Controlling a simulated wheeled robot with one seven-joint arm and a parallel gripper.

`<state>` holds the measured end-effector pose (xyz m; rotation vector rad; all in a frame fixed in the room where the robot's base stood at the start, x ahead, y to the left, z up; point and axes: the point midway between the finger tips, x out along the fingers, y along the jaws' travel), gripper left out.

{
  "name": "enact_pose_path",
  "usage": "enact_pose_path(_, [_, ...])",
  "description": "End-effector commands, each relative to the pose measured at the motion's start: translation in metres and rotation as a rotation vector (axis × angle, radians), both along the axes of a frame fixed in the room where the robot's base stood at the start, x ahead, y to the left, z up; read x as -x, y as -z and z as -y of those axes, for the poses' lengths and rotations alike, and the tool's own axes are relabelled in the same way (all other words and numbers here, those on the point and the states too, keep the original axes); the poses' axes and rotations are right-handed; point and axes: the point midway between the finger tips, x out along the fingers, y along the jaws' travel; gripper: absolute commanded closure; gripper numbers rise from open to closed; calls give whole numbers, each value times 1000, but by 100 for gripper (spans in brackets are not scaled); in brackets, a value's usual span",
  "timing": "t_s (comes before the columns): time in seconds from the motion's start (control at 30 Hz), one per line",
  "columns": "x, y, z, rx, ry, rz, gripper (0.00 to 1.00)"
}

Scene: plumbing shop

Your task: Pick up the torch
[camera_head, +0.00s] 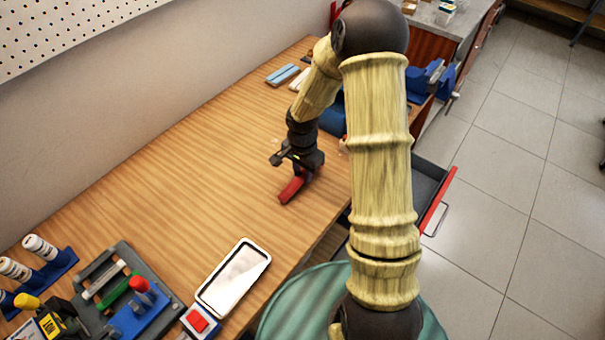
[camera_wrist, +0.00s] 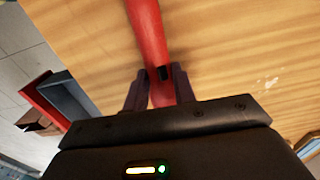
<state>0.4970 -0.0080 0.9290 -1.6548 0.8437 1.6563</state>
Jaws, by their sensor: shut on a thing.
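The torch (camera_wrist: 148,35) is a red cylinder with a small black patch on its side. In the wrist view it runs from the top edge down between the fingers of my gripper (camera_wrist: 158,88), which are shut on it. In the head view the torch (camera_head: 291,190) shows as a short red piece below my gripper (camera_head: 301,171), close over the wooden workbench (camera_head: 210,160). I cannot tell whether the torch touches the bench top. Part of it is hidden by the gripper.
A white-framed tablet (camera_head: 234,278) lies near the bench's front edge. A grey tool holder (camera_head: 118,290) and a blue rack (camera_head: 45,270) stand at the lower left. An open drawer (camera_head: 428,195) with a red front sticks out on the right. The bench's middle is clear.

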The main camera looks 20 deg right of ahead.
Motion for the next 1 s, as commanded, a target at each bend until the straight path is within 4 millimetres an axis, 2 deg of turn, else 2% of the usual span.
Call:
enact_pose_path(0.4, [-1,-72,0,1,1,6,100])
enact_pose_path(0.5, [-1,-85,0,1,2,4,100])
enact_pose_path(0.63, [0,-93,0,0,0,1,100])
enact_pose_path(1.0, [0,-93,0,-1,0,1,100])
